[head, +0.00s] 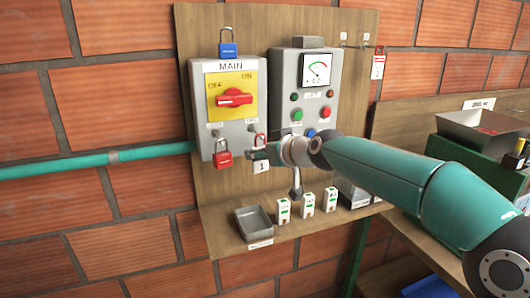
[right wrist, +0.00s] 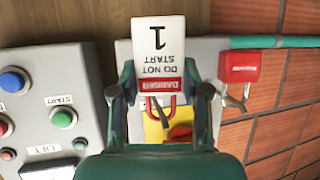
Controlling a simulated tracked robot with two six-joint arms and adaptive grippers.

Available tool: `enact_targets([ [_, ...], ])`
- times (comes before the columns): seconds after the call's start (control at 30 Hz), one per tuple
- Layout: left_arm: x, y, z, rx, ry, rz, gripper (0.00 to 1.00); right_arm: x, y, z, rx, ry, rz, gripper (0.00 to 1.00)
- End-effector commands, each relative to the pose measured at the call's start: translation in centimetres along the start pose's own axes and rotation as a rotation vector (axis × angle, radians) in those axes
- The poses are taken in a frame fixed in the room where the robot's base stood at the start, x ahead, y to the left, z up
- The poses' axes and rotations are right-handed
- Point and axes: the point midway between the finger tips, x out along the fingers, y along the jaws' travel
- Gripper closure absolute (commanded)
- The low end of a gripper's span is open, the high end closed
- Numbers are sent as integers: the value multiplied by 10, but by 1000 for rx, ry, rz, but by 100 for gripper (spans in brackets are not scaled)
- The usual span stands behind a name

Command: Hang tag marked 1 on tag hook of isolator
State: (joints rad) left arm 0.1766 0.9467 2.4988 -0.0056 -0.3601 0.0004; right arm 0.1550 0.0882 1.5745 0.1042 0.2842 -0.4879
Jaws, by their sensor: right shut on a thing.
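The tag marked 1 (right wrist: 160,50) is white with a red DANGER band and "DO NOT START". My right gripper (right wrist: 165,95) is shut on it, and the tag appears upside down between the fingers in the right wrist view. In the head view the tag (head: 261,167) hangs below my right gripper (head: 258,154), at the isolator's lower right corner. The isolator (head: 231,129) is a grey box labelled MAIN with a yellow plate and a red handle (head: 234,98). A red loop (head: 260,140) shows just above the gripper. The tag hook is hard to make out; I cannot tell whether the tag touches it.
A red padlock (head: 222,158) hangs at the isolator's lower left. A blue padlock (head: 228,47) is above it. A control box with a gauge (head: 316,70) stands to the right. The shelf below holds a grey tray (head: 254,228) and several small white items (head: 308,203). Another tag (head: 378,66) hangs at upper right.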

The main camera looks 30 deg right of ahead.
Motion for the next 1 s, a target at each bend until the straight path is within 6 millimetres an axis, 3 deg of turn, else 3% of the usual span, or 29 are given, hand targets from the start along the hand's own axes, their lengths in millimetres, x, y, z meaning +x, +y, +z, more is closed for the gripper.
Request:
enact_targets([
  [0.03,0,0,0,0,0,0,60,0,0,0,0,0,0,85],
  [0.07,0,0,0,0,0,0,60,0,0,0,0,0,0,51],
  [0.23,0,0,0,0,0,0,60,0,0,0,0,0,1,25],
  [0.67,-1,0,0,0,0,0,60,-8,1,0,1,1,1,25],
  [1.0,0,0,0,0,0,0,60,-67,1,0,1,4,3,25],
])
